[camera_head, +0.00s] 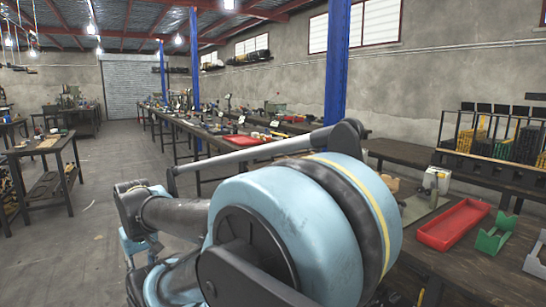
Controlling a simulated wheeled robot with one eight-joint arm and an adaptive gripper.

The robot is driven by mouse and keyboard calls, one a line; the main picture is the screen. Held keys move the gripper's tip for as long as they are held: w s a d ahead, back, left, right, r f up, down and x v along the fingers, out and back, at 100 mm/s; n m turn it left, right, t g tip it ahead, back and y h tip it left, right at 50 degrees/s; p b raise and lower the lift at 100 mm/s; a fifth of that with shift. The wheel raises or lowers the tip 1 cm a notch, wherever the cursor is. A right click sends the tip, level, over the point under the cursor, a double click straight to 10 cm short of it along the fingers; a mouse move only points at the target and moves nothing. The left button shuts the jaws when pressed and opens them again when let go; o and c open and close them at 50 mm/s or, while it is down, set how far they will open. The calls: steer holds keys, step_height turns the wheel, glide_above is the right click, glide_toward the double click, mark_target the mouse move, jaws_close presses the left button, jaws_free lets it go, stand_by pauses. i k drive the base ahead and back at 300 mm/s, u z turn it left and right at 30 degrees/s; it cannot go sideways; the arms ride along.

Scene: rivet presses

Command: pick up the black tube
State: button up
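I cannot make out a black tube anywhere in this view. Small dark items lie on the long workbench (222,146) at the back, but they are too small to tell apart. My own large light-blue and black arm links fill the lower middle and hide part of the floor and of the near bench. My gripper cannot be seen.
A red tray (453,224) and a green holder (495,234) sit on the near right bench (470,278). A rack with yellow bins (473,140) stands behind them. A blue post (337,60) rises mid-view. A table (40,147) stands left; the aisle floor (105,165) is largely clear.

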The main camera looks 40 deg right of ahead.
mark_target(314, 151)
steer(key=u, duration=0.2)
steer(key=i, duration=2.8)
steer(key=z, duration=3.7)
steer(key=i, duration=0.1)
steer(key=u, duration=0.15)
